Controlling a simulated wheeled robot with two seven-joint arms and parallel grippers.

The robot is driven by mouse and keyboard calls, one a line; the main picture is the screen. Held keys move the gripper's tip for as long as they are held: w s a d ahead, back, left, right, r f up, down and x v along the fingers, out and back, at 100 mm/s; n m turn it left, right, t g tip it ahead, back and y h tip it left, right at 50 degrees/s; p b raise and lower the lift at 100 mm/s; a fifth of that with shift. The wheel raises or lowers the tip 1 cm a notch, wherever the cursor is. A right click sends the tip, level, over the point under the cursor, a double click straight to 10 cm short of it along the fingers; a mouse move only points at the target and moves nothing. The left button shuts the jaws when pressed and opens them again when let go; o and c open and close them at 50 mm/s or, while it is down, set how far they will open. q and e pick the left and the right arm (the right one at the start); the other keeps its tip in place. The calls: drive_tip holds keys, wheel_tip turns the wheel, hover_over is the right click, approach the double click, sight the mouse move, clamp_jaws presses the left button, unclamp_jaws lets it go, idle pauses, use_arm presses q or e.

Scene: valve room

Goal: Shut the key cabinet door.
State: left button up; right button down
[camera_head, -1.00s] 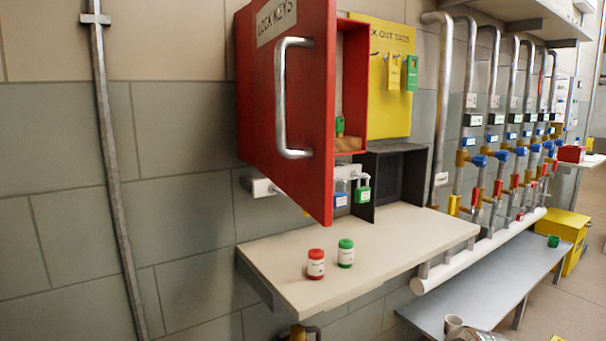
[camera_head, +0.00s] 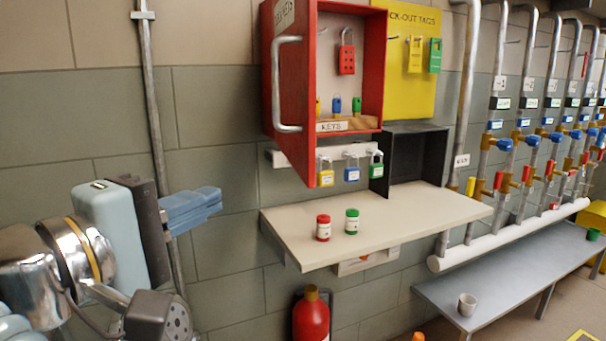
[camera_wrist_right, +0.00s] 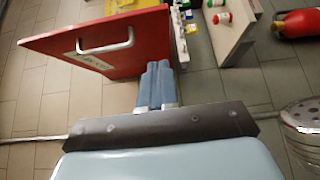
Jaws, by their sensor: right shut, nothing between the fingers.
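The red key cabinet (camera_head: 372,60) hangs on the wall, and I see inside it. Its red door (camera_head: 291,85) stands open, swung out toward me, with a metal handle (camera_head: 276,85) on its outer face. In the right wrist view the door (camera_wrist_right: 150,30) and its handle (camera_wrist_right: 105,47) lie ahead and to the left of the fingers. My right gripper (camera_head: 218,197) is shut and empty, left of the door and apart from it; its fingers show in the wrist view (camera_wrist_right: 158,68). My left gripper is not in view.
A shelf (camera_head: 400,228) below the cabinet holds a red jar (camera_head: 323,228) and a green jar (camera_head: 351,221). Several padlocks hang under the cabinet. A red extinguisher (camera_head: 311,318) stands below. A vertical conduit (camera_head: 152,90) runs down the wall behind my right arm.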

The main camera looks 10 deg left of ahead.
approach(306, 166)
drive_tip(key=w+a, duration=0.2)
drive_tip(key=w, duration=0.2)
drive_tip(key=d, duration=0.1)
drive_tip(key=w+d, duration=0.1)
drive_tip(key=d, duration=0.1)
drive_tip(key=shift+w+d, duration=0.3)
drive_tip(key=shift+d, duration=0.2)
drive_tip(key=shift+f, duration=0.1)
